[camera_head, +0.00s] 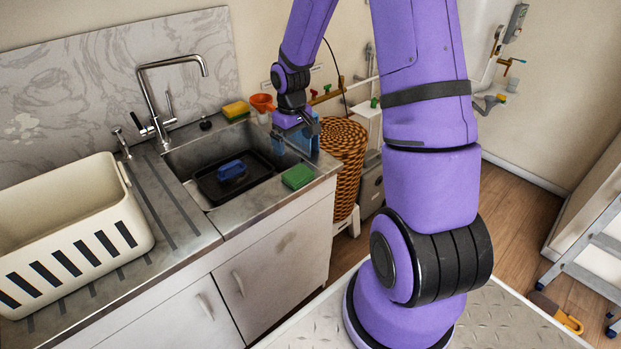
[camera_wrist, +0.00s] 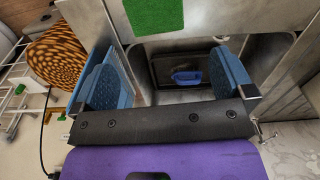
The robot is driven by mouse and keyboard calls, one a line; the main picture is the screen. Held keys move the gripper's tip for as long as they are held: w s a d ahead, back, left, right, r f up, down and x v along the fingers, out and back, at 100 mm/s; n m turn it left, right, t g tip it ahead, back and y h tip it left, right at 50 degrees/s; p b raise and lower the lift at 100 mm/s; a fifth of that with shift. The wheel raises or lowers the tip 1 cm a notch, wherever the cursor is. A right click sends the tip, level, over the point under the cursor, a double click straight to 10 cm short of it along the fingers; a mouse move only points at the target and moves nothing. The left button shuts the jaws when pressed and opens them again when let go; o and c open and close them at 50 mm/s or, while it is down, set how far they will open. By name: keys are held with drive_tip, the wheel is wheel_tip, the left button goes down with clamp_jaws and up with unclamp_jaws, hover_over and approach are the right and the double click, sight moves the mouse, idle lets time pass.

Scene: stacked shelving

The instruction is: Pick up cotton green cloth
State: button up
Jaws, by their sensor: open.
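The green cloth (camera_head: 298,177) lies flat as a small rectangular piece on the front right corner of the sink counter. It also shows at the top of the wrist view (camera_wrist: 155,15), partly cut off by the frame edge. My gripper (camera_head: 297,138) hangs over the right end of the sink, behind the cloth and apart from it. In the wrist view, the blue-padded fingers of my gripper (camera_wrist: 165,72) are spread wide with nothing between them.
The sink basin holds a black tray (camera_head: 256,184) with a blue brush-like object (camera_head: 231,170). A yellow sponge (camera_head: 235,109) and an orange cup (camera_head: 262,103) stand behind. A tall wicker basket (camera_head: 344,150) stands right of the counter. A cream crate (camera_head: 60,235) and faucet (camera_head: 150,95) are left.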

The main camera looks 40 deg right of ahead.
sight(298, 173)
drive_tip(key=f, duration=0.8)
drive_tip(key=d+f, duration=0.1)
drive_tip(key=f, duration=0.3)
drive_tip(key=shift+f, duration=0.25)
drive_tip(key=c, duration=0.6)
